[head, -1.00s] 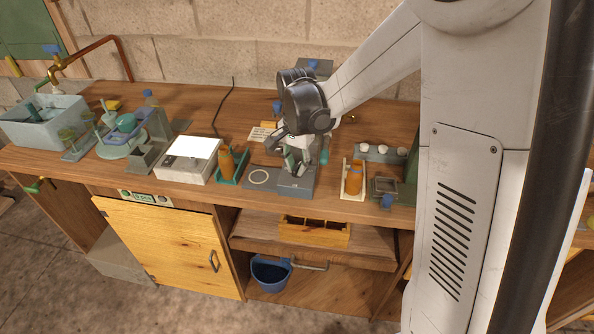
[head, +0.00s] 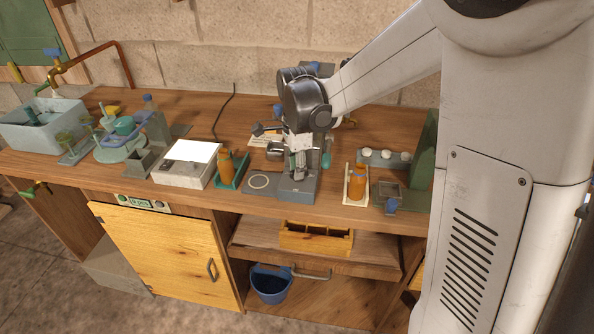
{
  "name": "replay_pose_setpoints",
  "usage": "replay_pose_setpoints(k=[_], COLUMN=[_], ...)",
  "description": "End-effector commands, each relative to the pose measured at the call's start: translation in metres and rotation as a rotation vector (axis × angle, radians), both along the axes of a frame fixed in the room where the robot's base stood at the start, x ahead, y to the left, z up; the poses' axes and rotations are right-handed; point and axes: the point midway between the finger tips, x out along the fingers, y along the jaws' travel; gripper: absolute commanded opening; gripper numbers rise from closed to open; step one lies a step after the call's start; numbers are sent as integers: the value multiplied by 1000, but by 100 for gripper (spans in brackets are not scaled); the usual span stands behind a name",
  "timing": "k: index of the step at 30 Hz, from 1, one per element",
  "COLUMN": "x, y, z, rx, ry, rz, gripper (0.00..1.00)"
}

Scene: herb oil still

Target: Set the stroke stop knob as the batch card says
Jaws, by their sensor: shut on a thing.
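My gripper (head: 297,167) points down at the grey bench device (head: 298,191) near the front middle of the bench. It is shut on the stroke stop knob, which the fingers hide almost wholly. I cannot read the knob's setting. A small pale card (head: 262,139), perhaps the batch card, lies behind and left of the device, partly covered. Its writing is too small to read. A green handle (head: 326,160) shows just right of my gripper. A dark-tipped lever (head: 258,129) sticks out to its left.
An amber bottle (head: 225,162) in a green holder and a white-topped box (head: 187,163) stand left. Another amber bottle (head: 357,182) stands close on the right in a pale holder. A dark plate with a ring (head: 259,181) lies left of the device.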

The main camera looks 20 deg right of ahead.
Motion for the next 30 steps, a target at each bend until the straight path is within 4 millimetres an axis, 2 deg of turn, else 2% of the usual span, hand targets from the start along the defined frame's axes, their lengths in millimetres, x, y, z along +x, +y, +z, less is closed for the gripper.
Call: replay_pose_setpoints(k=[17, 18, 21, 30], x=[1, 1, 0, 0], y=[0, 0, 0, 0], z=[0, 0, 0, 1], rx=[0, 1, 0, 0], ry=[-1, -1, -1, 0], rz=[-36, -36, -35, -35], gripper=[0, 15, 28, 30])
